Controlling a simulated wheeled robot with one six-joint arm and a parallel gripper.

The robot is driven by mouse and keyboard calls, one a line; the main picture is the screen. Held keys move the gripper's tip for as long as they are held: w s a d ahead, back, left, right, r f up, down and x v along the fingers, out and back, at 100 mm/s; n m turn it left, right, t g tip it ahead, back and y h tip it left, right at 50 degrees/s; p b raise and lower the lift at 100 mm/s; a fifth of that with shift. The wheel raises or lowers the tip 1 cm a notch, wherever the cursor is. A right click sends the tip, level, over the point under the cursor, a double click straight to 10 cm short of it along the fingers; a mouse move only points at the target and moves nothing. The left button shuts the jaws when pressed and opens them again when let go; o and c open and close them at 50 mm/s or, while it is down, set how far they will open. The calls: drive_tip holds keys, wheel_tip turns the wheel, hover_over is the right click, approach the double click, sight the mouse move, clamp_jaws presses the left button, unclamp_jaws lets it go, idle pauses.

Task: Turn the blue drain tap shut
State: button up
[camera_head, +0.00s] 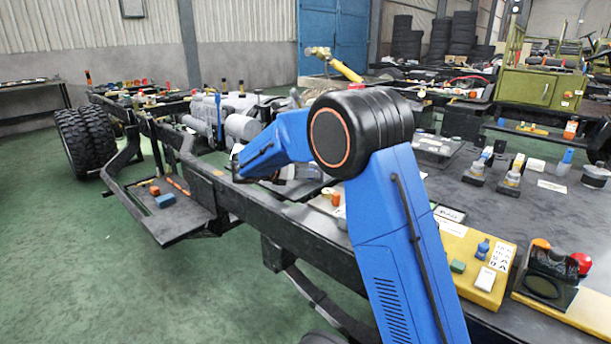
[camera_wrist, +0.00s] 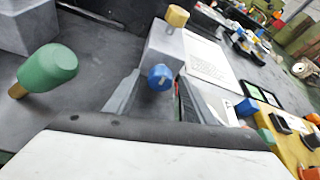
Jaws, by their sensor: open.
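In the wrist view a round blue tap knob (camera_wrist: 160,77) sits at the near end of a grey block (camera_wrist: 165,48). A yellow knob (camera_wrist: 177,16) stands at the far end of that block. My gripper (camera_wrist: 157,82) is open, with one grey finger on each side of the blue knob in the picture. I cannot tell whether the fingers touch it. In the head view my blue arm hides the gripper and the tap area.
A green knob (camera_wrist: 48,68) stands to the left in the wrist view. A white sheet (camera_wrist: 208,62) lies right of the block. Another blue knob (camera_wrist: 246,107) is further right. In the head view a yellow board (camera_head: 455,240) with small parts lies right of my arm.

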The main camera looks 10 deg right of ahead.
drive_tip(key=c, duration=1.1)
drive_tip(key=shift+o, duration=0.2)
drive_tip(key=shift+d, duration=0.1)
drive_tip(key=m, duration=0.1)
drive_tip(key=m+t+y, duration=0.1)
drive_tip(key=m+t, duration=0.1)
drive_tip(key=shift+s+d+m+y, duration=0.1)
drive_tip(key=shift+s+m+y, duration=0.2)
drive_tip(key=shift+m, duration=0.1)
drive_tip(key=m+t, duration=0.1)
drive_tip(key=m, duration=0.1)
drive_tip(key=m+t+y, duration=0.1)
drive_tip(key=m, duration=0.1)
drive_tip(key=shift+s+d+f+t, duration=0.1)
drive_tip(key=shift+d+f+t, duration=0.05)
drive_tip(key=shift+t, duration=0.25)
drive_tip(key=o, duration=1.1)
drive_tip(key=shift+c, duration=0.2)
